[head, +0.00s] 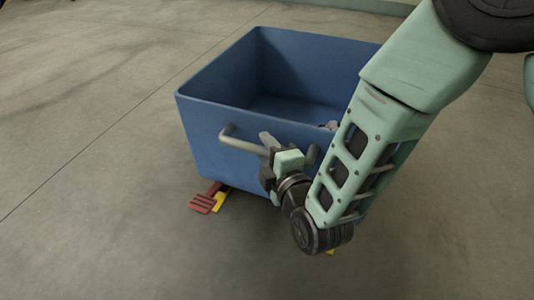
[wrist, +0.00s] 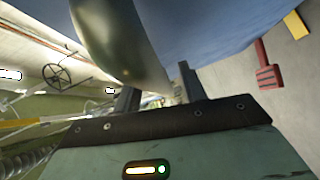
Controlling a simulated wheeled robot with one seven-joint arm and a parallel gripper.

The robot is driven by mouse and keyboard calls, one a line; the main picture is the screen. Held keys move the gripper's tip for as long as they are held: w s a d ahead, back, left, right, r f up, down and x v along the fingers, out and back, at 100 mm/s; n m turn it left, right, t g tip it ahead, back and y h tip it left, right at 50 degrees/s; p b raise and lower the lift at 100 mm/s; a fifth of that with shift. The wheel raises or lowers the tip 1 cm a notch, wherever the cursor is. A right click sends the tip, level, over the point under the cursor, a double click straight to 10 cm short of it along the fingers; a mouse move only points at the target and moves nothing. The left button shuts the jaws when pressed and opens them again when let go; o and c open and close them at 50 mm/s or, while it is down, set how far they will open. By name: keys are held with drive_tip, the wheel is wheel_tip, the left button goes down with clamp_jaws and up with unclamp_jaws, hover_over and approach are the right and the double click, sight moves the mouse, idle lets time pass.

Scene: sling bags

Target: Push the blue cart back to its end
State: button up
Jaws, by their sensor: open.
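The blue cart (head: 275,100) is an open-topped tub standing on the floor in the middle of the head view, partly hidden by my arm. Its blue wall also fills the upper part of the wrist view (wrist: 215,28). A grey bar handle (head: 242,145) sticks out from its near side; it looms large in the wrist view (wrist: 108,40). My gripper (head: 268,163) is open at the handle, its fingers seeming to lie on either side of the bar. In the wrist view the fingertips (wrist: 158,88) are close to the bar; I cannot tell whether they touch it.
A red pedal (head: 205,200) and a yellow piece (head: 220,203) stick out low under the cart's near side. The concrete floor (head: 90,120) is clear to the left and in front. A wall base runs along the far top edge.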

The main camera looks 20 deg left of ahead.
drive_tip(key=shift+w, duration=0.1)
clamp_jaws()
